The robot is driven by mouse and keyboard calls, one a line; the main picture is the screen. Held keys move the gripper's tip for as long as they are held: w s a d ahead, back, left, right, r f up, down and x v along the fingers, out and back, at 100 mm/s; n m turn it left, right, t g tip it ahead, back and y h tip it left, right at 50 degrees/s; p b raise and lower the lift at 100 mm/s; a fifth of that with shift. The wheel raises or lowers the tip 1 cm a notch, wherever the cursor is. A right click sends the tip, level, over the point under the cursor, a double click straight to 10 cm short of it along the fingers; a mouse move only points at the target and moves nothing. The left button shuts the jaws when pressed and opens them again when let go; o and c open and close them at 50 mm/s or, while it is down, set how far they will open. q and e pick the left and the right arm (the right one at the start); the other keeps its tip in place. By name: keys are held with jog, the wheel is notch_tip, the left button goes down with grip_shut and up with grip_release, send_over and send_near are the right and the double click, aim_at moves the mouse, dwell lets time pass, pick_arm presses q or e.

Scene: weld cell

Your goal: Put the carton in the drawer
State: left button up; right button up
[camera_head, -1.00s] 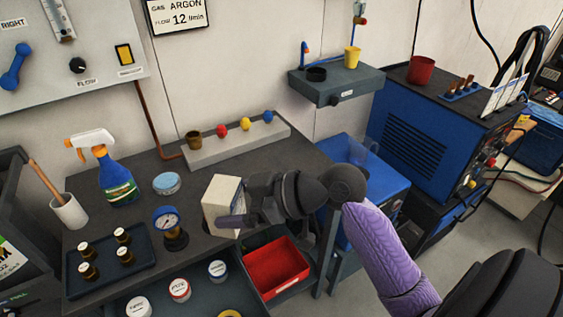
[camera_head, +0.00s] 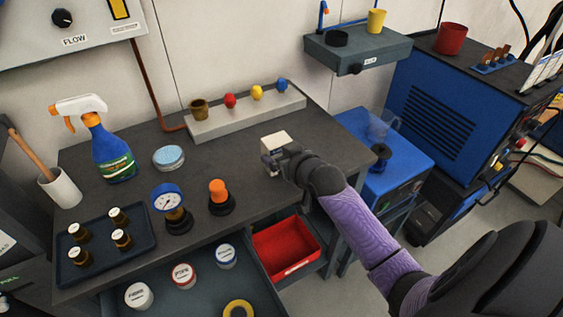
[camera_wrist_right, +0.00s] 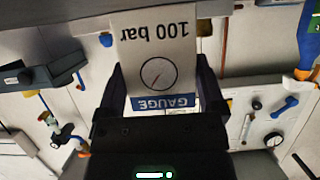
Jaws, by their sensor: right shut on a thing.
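The carton (camera_head: 275,141) is a small white box. In the right wrist view the carton (camera_wrist_right: 157,70) shows a dial picture, "100 bar" and a blue "GAUGE" band, with a finger on each side. My right gripper (camera_head: 279,158) is shut on it, over the right part of the bench; I cannot tell whether the carton touches the bench. An open grey drawer (camera_head: 205,293) with several round tins and a yellow ring juts out at the bottom of the head view. My left gripper is out of view.
A red bin (camera_head: 287,249) sits right of the drawer, below the bench edge. On the bench (camera_head: 227,159) are a gauge (camera_head: 168,198), an orange-capped item (camera_head: 219,196), a blue tin (camera_head: 168,157), a spray bottle (camera_head: 108,145) and a bottle tray (camera_head: 140,251).

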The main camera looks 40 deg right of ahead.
jog(key=shift+f, duration=0.7)
jog(key=shift+r, duration=0.15)
jog(key=o, duration=1.1)
